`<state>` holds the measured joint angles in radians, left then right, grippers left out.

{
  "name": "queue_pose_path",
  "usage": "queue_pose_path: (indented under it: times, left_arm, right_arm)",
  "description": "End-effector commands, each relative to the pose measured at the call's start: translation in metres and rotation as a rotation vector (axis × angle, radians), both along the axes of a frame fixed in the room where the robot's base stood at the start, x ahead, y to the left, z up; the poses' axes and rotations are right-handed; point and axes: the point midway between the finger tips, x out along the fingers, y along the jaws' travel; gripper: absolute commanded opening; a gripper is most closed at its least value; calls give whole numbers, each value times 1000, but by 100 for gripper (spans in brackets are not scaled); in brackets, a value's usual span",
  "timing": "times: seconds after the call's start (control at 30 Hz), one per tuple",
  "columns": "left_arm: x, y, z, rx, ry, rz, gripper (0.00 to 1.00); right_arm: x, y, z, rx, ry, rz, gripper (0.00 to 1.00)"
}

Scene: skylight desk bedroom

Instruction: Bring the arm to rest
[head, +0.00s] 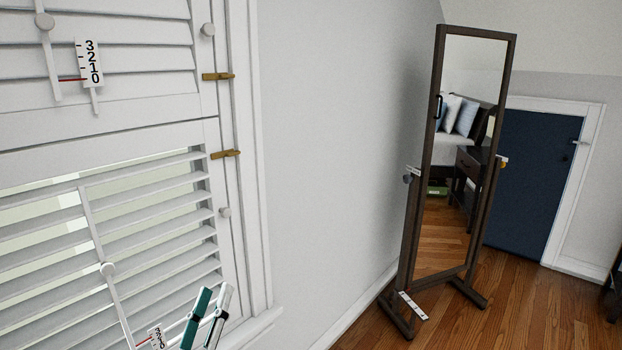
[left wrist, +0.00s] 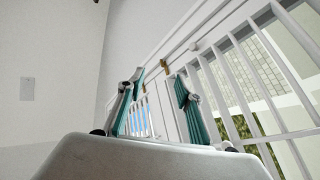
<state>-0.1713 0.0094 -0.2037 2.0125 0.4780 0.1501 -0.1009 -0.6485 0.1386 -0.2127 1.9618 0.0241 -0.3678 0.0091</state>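My left gripper (head: 213,296) shows at the bottom of the head view, in front of the lower window shutter (head: 150,215). Its teal-padded fingers point up and look empty. In the left wrist view the fingers of my left gripper (left wrist: 160,80) stand apart, with the shutters and wall seen between and beyond them. Most of the left arm is outside the head view. My right gripper is in neither view.
A tall dark-framed standing mirror (head: 440,200) stands on the wooden floor (head: 530,310) to the right. A dark blue door (head: 535,185) is behind it. A wall plate (left wrist: 27,88) is on the left wall.

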Motion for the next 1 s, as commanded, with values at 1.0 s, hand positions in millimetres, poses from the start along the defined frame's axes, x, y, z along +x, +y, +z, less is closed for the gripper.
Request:
queue_pose_path:
  times: [1.0]
  left_arm:
    - [-212,10,-356,825,803,-173,35]
  right_arm:
    - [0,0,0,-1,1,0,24]
